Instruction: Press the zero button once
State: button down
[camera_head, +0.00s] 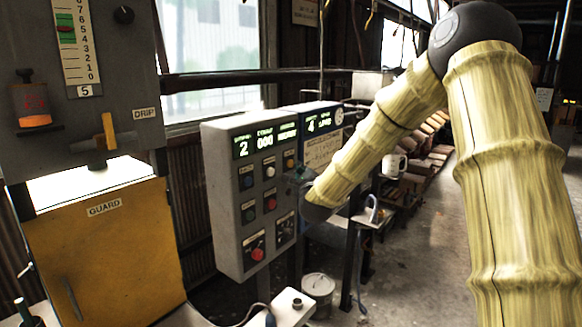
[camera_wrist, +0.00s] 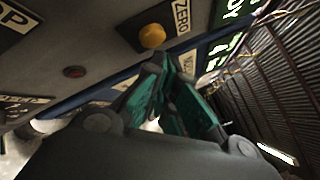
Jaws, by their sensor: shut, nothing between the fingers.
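The zero button is a round yellow-orange knob (camera_wrist: 152,36) in the wrist view, beside a ZERO label (camera_wrist: 182,15) on the grey panel. It also shows in the head view as a small orange button (camera_head: 290,163) at the upper right of the control box's front (camera_head: 225,215). My gripper (camera_wrist: 168,62) is shut and empty, its teal fingertips just below the button in the wrist picture. I cannot tell whether they touch it or the panel. In the head view my gripper (camera_head: 300,174) is at the box's right edge, partly hidden by my wrist.
Other buttons sit close by, including a white one (camera_head: 270,171), a dark red one (camera_head: 270,204) and a large red one (camera_head: 257,255). A second blue display box (camera_head: 318,122) stands behind right. A yellow guard cabinet (camera_head: 110,255) stands at left.

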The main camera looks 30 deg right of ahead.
jog(key=shift+s, duration=0.1)
jog(key=s, duration=0.1)
jog(key=s+d, duration=0.1)
jog(key=s, duration=0.1)
jog(key=s+d+b, duration=0.1)
jog(key=shift+s, duration=0.25)
dwell(0.5)
jog(key=shift+f, duration=0.1)
dwell(0.6)
